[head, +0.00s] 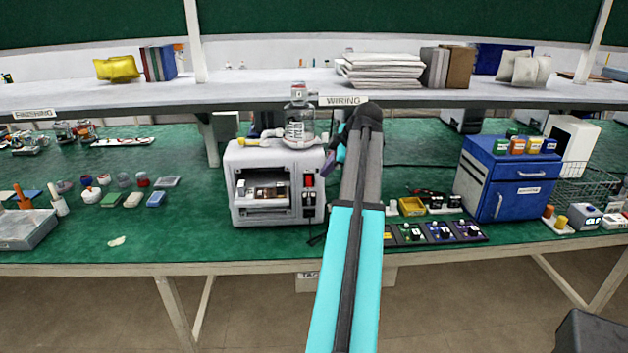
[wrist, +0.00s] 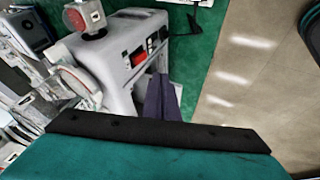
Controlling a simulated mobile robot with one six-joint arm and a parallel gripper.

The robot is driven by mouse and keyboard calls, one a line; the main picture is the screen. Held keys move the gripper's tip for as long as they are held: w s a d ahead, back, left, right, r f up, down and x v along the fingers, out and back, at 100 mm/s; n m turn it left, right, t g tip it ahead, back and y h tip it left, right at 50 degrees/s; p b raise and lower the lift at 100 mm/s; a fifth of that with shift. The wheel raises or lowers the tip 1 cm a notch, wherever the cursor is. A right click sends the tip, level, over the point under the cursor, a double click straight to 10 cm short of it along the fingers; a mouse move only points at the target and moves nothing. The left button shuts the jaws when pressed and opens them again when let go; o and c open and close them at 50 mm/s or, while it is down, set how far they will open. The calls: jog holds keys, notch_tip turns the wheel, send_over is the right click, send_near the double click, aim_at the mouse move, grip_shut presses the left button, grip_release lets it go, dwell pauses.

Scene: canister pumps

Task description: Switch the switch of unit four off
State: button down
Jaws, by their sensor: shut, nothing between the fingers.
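A white pump machine (head: 277,220) with a clear canister (head: 299,124) on top stands on the green bench, mid-left of my arm. Its front has a red switch (head: 309,181) with black switches (head: 309,198) below it. In the wrist view the red switch (wrist: 138,57) shows on the machine's front. A panel of several small coloured units (head: 438,233) with black knobs lies right of my arm. I cannot read which is unit four. My gripper (wrist: 163,98) is shut and empty, close in front of the machine's switch side. Contact cannot be told.
A blue drawer cabinet (head: 508,188) stands at the right, beside a wire basket (head: 583,184). A shelf (head: 230,92) runs above the bench. A grey tray (head: 28,230) lies far left. The green bench left of the machine has free room.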

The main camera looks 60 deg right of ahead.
aim_at(308, 183)
jog(key=shift+w+f, duration=0.1)
jog(key=shift+f, duration=0.05)
jog(key=w+d+f+p, duration=0.4)
jog(key=w+f, duration=0.3)
jog(key=f, duration=0.1)
jog(key=shift+w+d+f, duration=0.25)
jog(key=shift+w+d, duration=0.05)
jog(key=shift+w, duration=0.05)
dwell(0.5)
jog(key=shift+w+d+f+h+b, duration=0.1)
jog(key=shift+f+h+b, duration=0.3)
jog(key=shift+b, duration=0.95)
jog(key=shift+r+p, duration=0.3)
jog(key=shift+r, duration=0.05)
jog(key=shift+w+d+r, duration=0.1)
jog(key=shift+r, duration=0.7)
